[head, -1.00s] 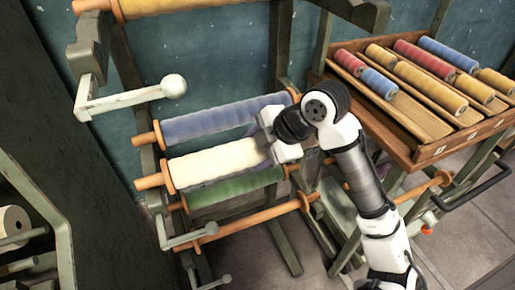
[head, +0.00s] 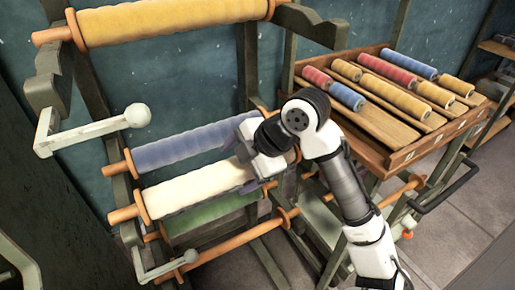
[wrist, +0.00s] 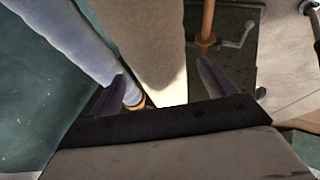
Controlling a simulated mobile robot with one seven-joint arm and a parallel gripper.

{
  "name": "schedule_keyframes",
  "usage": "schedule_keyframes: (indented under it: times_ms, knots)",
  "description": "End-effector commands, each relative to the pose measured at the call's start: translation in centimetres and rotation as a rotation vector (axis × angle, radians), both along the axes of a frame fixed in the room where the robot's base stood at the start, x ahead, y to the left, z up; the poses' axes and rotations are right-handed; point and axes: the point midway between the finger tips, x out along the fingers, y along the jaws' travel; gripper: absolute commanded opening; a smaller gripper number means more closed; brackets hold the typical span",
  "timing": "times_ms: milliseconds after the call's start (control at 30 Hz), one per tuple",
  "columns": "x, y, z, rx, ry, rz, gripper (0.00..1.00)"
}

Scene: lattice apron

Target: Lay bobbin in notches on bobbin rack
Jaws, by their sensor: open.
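A long cream bobbin (head: 190,190) with orange rod ends lies level across the bobbin rack (head: 88,110), between a blue bobbin (head: 190,144) behind it and a green bobbin (head: 212,209) lower down. My gripper (head: 243,166) is open at the right part of the cream bobbin, with a finger on each side. In the wrist view, the cream bobbin (wrist: 150,45) lies between the spread fingers, and the blue bobbin (wrist: 70,45) is to the left. Whether it sits in the notches cannot be told.
A yellow bobbin (head: 170,22) lies at the top of the rack, with a crank arm (head: 95,130) below. An orange rod (head: 235,240) runs low in front. A wooden tray (head: 400,157) of small colored spools stands right, close to my arm.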

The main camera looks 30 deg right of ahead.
Motion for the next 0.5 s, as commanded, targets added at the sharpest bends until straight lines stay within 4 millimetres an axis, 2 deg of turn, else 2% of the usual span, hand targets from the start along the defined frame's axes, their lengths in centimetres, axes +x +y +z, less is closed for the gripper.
schedule_keyframes:
  times_ms: [300, 500]
  knots:
    - [-3.2, -2.9, 5.9, -0.001, -0.002, 0.0, 0.83]
    - [-4.5, -4.0, 8.1, 0.0, 0.0, 0.0, 0.83]
